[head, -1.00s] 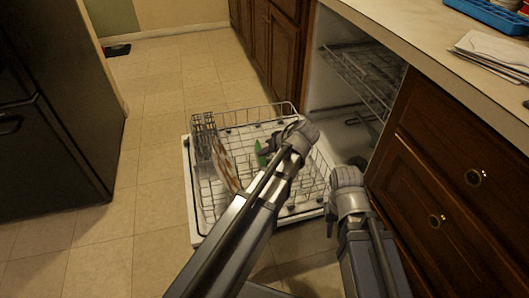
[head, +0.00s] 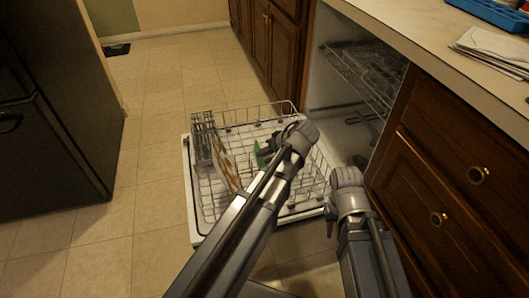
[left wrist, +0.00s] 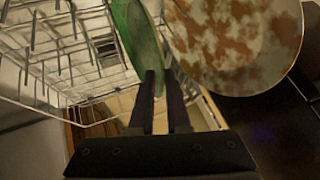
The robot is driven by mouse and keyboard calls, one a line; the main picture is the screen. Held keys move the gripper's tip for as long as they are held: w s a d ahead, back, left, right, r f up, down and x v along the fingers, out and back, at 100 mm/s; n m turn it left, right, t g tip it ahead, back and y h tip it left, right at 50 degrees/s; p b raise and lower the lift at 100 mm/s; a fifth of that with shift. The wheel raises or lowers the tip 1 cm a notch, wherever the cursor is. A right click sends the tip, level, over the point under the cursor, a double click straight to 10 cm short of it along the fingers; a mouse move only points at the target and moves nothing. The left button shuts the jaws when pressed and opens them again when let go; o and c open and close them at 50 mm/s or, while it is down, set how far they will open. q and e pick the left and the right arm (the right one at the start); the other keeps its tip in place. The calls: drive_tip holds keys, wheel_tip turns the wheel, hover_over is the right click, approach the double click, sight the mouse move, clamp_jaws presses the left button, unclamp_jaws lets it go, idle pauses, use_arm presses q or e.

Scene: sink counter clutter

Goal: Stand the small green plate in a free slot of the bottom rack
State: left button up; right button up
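The small green plate (head: 260,154) stands on edge, tilted, in the bottom rack (head: 225,197) of the dishwasher. It also shows in the left wrist view (left wrist: 137,38), just beyond my fingertips. My left gripper (head: 268,150) is over the rack at the plate's right side. In the left wrist view its two fingers (left wrist: 161,78) stand a little apart, with a gap between them, close to the plate's edge. The plate's foot and its slot are hidden. My right gripper (head: 345,178) is right of the rack; its fingers are not clear.
A brown-and-white patterned plate (head: 227,165) stands in the rack left of the green plate, and it is close by in the left wrist view (left wrist: 235,45). The upper rack (head: 365,75) is at the right, beside the drawers (head: 455,185). Open floor lies left of the rack.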

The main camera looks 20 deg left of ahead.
use_arm(q)
drive_tip(key=o, duration=0.4)
drive_tip(key=shift+c, duration=0.2)
drive_tip(key=p+v, duration=0.6)
drive_tip(key=v, duration=0.1)
drive_tip(key=shift+d+r, duration=0.2)
drive_tip(key=shift+r, duration=0.1)
drive_tip(key=shift+s, duration=0.1)
